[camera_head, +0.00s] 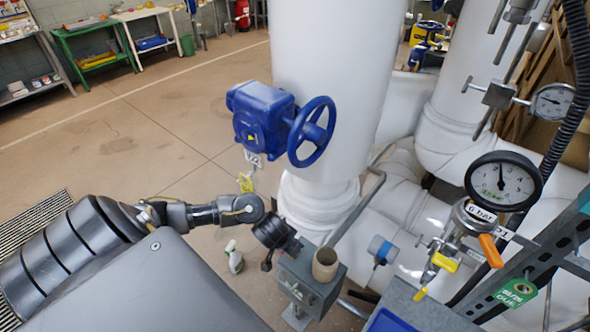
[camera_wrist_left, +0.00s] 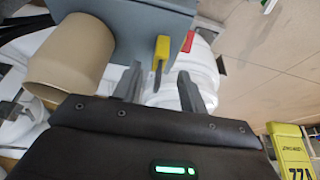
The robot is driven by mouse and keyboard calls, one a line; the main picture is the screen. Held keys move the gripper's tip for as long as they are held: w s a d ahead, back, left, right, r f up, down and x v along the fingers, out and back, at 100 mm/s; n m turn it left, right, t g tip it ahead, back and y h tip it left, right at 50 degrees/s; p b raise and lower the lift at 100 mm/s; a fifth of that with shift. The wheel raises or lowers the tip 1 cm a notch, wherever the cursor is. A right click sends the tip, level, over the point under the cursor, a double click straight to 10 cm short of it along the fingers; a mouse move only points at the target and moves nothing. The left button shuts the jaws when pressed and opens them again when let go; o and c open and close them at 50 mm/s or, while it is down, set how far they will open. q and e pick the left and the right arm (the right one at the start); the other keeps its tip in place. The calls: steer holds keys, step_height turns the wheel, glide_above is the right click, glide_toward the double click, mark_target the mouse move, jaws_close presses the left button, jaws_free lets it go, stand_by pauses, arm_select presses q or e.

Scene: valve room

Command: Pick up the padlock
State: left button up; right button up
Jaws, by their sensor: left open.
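I cannot clearly make out a padlock in either view. In the left wrist view a small yellow piece (camera_wrist_left: 161,50) shows at the edge of a grey box, just beyond the fingertips; I cannot tell whether it is the padlock. The cup also shows in the left wrist view (camera_wrist_left: 70,60). My right gripper is in neither view.
A blue valve with a handwheel (camera_head: 312,132) is mounted on a thick white pipe (camera_head: 335,50). A pressure gauge (camera_head: 503,181) with yellow and orange levers is at the right. A spray bottle (camera_head: 234,257) stands on the floor. The floor at left is largely clear.

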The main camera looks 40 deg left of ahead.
arm_select(q)
steer(key=shift+f, duration=0.1)
steer(key=b+x, duration=0.2)
steer(key=x, duration=0.3)
steer(key=shift+w, duration=0.15)
jaws_close()
